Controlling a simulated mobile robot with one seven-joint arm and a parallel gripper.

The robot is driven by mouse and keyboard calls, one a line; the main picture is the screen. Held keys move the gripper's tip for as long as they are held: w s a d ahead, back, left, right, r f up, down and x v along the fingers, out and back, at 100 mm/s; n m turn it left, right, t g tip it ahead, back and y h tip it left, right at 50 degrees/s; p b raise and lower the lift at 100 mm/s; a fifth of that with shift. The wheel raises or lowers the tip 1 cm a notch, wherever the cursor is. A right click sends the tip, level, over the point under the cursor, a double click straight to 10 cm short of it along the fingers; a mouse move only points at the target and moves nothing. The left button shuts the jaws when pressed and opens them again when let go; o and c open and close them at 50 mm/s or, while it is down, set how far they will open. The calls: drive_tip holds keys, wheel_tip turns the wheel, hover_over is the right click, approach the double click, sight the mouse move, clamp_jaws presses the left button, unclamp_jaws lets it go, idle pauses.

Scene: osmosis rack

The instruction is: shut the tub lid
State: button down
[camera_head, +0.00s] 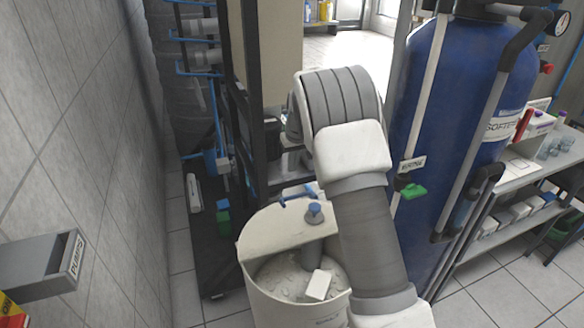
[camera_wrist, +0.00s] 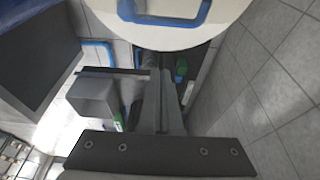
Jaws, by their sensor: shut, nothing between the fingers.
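The white tub (camera_head: 300,312) stands low in the middle of the head view, open at the front, with pale grainy contents and a white block inside. Its cream lid (camera_head: 275,228) is raised at the back, with a blue handle (camera_head: 298,194) at its top edge. In the wrist view the lid (camera_wrist: 220,30) fills the top middle, with its blue handle (camera_wrist: 172,17). My gripper (camera_wrist: 164,80) is shut and empty, just below the lid edge in that view. I cannot tell whether it touches.
A tall blue tank (camera_head: 440,120) with pipes stands close on the right. A dark frame (camera_head: 250,110) with blue tubing is behind. A wall box (camera_head: 40,265) is at left. Floor beside the tub is clear.

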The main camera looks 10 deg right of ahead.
sight(296, 188)
drive_tip(key=shift+s+d+f, duration=0.1)
drive_tip(key=shift+s+f, duration=0.2)
drive_tip(key=shift+f, duration=0.95)
drive_tip(key=shift+s+f, duration=0.3)
drive_tip(key=shift+f, duration=0.9)
drive_tip(key=shift+s+d+f, duration=0.1)
drive_tip(key=shift+s+f, duration=0.2)
drive_tip(key=shift+f, duration=0.95)
drive_tip(key=shift+s+b, duration=0.15)
drive_tip(key=shift+b, duration=0.3)
drive_tip(key=shift+s+r, duration=0.15)
drive_tip(key=shift+s, duration=0.1)
